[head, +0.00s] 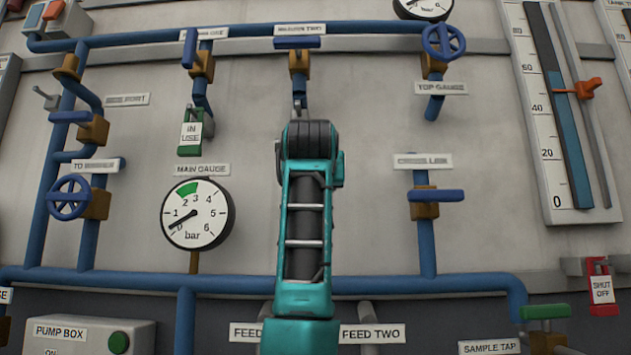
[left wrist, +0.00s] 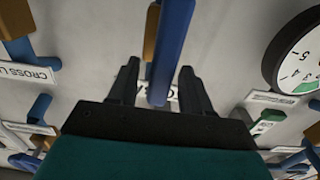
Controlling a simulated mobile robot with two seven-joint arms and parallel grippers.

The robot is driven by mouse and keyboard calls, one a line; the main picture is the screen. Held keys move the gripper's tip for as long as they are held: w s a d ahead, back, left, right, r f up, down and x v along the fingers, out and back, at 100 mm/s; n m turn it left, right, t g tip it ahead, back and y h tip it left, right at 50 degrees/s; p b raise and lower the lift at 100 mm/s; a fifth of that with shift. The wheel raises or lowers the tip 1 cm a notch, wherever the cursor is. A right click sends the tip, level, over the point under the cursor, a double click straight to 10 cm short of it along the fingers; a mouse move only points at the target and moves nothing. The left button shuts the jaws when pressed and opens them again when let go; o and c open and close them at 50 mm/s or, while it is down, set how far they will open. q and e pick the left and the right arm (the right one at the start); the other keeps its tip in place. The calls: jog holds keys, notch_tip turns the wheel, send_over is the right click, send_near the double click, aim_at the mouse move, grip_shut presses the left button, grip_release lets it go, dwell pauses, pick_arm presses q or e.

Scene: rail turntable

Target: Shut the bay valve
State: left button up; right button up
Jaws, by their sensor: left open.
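My left gripper (left wrist: 158,66) shows in the left wrist view with its two dark fingers apart. A blue lever (left wrist: 171,40) stands between the fingers, running from the top of the picture down to fingertip level. I cannot tell whether either finger touches it. A brown valve body (left wrist: 151,32) is beside the lever, and a label behind them is mostly covered, so I cannot confirm this is the bay valve. In the head view my teal arm rises up the middle and hides this valve and the fingertips. My right gripper is not in view.
To the right is the cross line valve (head: 437,196) with a horizontal blue lever. To the left is the main gauge (head: 198,213), near zero. A green "in use" tag (head: 190,136) hangs above it. A blue pipe (head: 110,281) runs along the wall's lower part.

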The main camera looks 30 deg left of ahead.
pick_arm(q)
jog(key=shift+w+a, duration=0.15)
jog(key=shift+c, duration=0.2)
grip_shut()
